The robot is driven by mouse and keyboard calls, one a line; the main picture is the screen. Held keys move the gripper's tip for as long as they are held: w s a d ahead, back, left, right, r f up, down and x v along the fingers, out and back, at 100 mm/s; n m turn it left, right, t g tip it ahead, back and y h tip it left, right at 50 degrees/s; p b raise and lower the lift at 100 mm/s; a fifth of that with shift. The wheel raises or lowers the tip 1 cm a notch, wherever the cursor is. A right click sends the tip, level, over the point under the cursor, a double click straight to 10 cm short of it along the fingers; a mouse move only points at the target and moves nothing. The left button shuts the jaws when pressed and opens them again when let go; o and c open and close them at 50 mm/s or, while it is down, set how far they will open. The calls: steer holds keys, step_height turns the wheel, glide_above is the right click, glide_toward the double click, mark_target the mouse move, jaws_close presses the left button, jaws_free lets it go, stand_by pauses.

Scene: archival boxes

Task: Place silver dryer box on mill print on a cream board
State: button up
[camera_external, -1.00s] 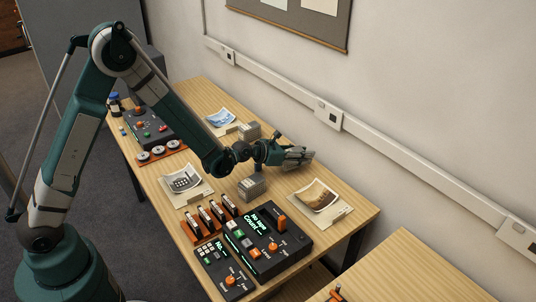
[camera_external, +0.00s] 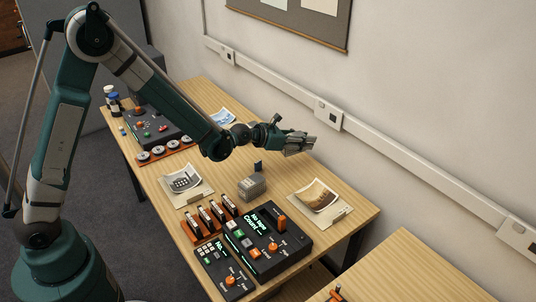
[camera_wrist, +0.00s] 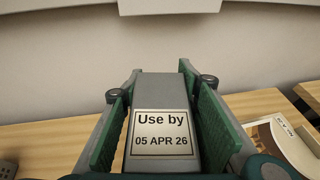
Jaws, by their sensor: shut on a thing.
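My gripper (camera_external: 298,145) is shut on a silver-grey box (camera_wrist: 160,92) and holds it above the table, near the wall. Three prints on pale boards lie on the table: a brownish one (camera_external: 318,195) below and right of my gripper, a grey one (camera_external: 184,181) to the left, and a bluish one (camera_external: 222,116) partly behind my arm. I cannot tell which shows a mill. A board with a brownish print (camera_wrist: 286,140) shows at the wrist view's right.
A second grey box (camera_external: 252,188) stands mid-table, with a small dark upright piece (camera_external: 258,167) behind it. A dark control panel (camera_external: 268,240) and a row of orange-based holders (camera_external: 208,217) stand in front. The wall is close behind.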

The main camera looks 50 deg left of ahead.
stand_by(0.5)
steer(key=s+a+f+m+g+h, duration=0.1)
steer(key=s+a, duration=0.4)
steer(key=s, duration=0.4)
steer(key=s+a+f+m+h, duration=0.1)
steer(key=s+a+h, duration=0.1)
steer(key=s+a, duration=0.5)
steer(key=s+d+r+m+g+h, duration=0.1)
steer(key=s+r+m+h, duration=0.1)
steer(key=s, duration=1)
steer(key=s+d+r+m+g+h, duration=0.2)
steer(key=s+r+m, duration=0.1)
steer(key=s, duration=0.9)
steer(key=shift+s+r+b, duration=0.4)
steer(key=shift+r+b, duration=0.05)
steer(key=shift+r, duration=0.25)
steer(key=shift+f, duration=0.1)
steer(key=shift+d+f+b, duration=0.1)
steer(key=shift+f+b, duration=0.95)
steer(key=shift+f, duration=1.8)
